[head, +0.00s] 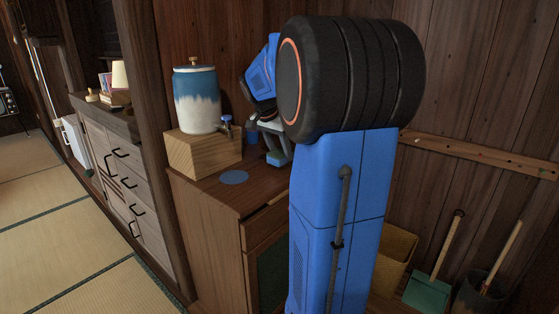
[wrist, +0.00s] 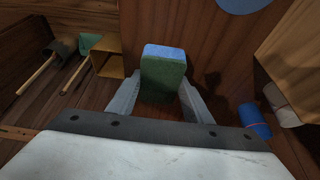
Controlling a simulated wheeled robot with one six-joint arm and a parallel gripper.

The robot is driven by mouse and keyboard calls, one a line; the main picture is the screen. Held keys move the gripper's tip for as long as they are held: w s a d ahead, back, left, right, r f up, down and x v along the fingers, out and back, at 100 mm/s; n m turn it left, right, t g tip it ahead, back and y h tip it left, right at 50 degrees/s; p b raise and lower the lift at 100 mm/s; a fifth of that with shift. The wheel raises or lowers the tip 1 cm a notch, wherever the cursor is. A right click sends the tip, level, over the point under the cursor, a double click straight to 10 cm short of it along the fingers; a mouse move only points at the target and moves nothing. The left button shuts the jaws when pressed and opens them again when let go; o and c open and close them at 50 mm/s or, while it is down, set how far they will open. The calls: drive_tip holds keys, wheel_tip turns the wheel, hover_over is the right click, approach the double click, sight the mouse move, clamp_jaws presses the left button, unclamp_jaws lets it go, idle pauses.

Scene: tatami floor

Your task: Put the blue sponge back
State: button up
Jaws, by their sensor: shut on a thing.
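The blue sponge (wrist: 163,75) is a small block with a blue end and a greenish side. My gripper (wrist: 160,92) is shut on it, with one grey finger on each side. In the head view my gripper (head: 277,150) hangs over the wooden cabinet top (head: 205,182), partly hidden by my arm. A flat blue disc (head: 234,177) lies on the cabinet top, left of my gripper. Its edge also shows at the top of the wrist view (wrist: 240,4).
A blue and white dispenser (head: 196,100) with a tap stands on a wooden box (head: 203,152) on the cabinet. A small blue cup-like thing (head: 253,136) is close behind my gripper. A green dustpan (head: 428,291) and a basket (head: 397,255) stand on the floor at right.

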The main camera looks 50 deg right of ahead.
sight(278, 153)
drive_tip(key=shift+f, duration=1.65)
drive_tip(key=shift+f, duration=0.1)
drive_tip(key=o, duration=1.1)
drive_tip(key=v, duration=1.1)
drive_tip(key=s+a+f+n+t+y, duration=0.15)
drive_tip(key=s+a+n, duration=0.25)
drive_tip(key=a, duration=0.5)
drive_tip(key=s+a+f+n+t, duration=0.1)
drive_tip(key=s+a+f+n, duration=0.25)
drive_tip(key=a, duration=0.45)
drive_tip(key=s+a+f+n+t+y, duration=0.2)
drive_tip(key=s+a+f+n+y, duration=0.1)
drive_tip(key=s+a+f+n, duration=0.6)
drive_tip(key=s+a+f, duration=0.2)
drive_tip(key=s+a, duration=0.2)
drive_tip(key=a, duration=0.1)
drive_tip(key=shift+s+f+n, duration=0.2)
drive_tip(key=shift+n, duration=0.15)
